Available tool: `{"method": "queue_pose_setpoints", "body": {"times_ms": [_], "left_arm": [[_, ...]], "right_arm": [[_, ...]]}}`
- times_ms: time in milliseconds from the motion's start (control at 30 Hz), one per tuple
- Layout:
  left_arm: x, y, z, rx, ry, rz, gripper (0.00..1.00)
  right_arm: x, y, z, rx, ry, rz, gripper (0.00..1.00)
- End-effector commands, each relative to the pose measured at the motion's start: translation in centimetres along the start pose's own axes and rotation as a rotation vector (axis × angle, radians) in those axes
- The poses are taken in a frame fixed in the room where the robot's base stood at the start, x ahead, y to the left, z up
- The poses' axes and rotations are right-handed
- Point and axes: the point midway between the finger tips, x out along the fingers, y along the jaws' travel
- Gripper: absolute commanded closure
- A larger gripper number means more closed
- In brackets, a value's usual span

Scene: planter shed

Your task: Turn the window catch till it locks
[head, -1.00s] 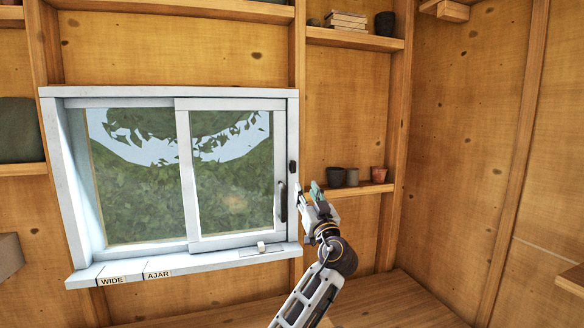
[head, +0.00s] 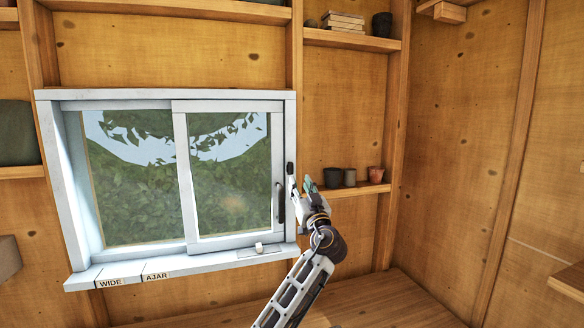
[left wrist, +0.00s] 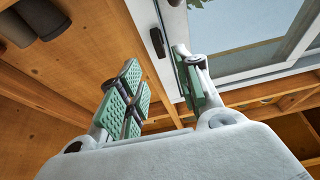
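The sliding window (head: 230,105) has a white frame, and its right pane sits against the right side of the frame. A small dark catch (head: 290,168) is on the right jamb and looks upright. It also shows in the left wrist view (left wrist: 157,42). A dark upright pull handle (head: 281,203) is on the sliding pane. My left gripper (head: 300,186) is just below and right of the catch. In the left wrist view its green-padded fingers (left wrist: 155,90) are apart with nothing between them, and the catch lies beyond them. My right gripper is not in view.
The sill carries WIDE (head: 110,283) and AJAR (head: 157,276) labels and a small white block (head: 259,247). Several pots (head: 350,177) stand on a low shelf right of my gripper. Books (head: 345,20) sit on a shelf above.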

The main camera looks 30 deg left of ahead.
Motion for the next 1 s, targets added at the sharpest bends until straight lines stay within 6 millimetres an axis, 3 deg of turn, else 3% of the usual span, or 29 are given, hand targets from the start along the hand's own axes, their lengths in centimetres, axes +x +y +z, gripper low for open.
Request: {"method": "queue_pose_setpoints", "body": {"times_ms": [700,1000], "left_arm": [[8.2,0.0,-0.2,0.000,0.000,-0.001,0.66],[9.9,0.0,-0.1,-0.001,-0.001,0.000,0.66]], "right_arm": [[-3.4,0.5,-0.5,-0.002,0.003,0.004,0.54],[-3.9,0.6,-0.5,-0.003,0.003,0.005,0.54]]}}
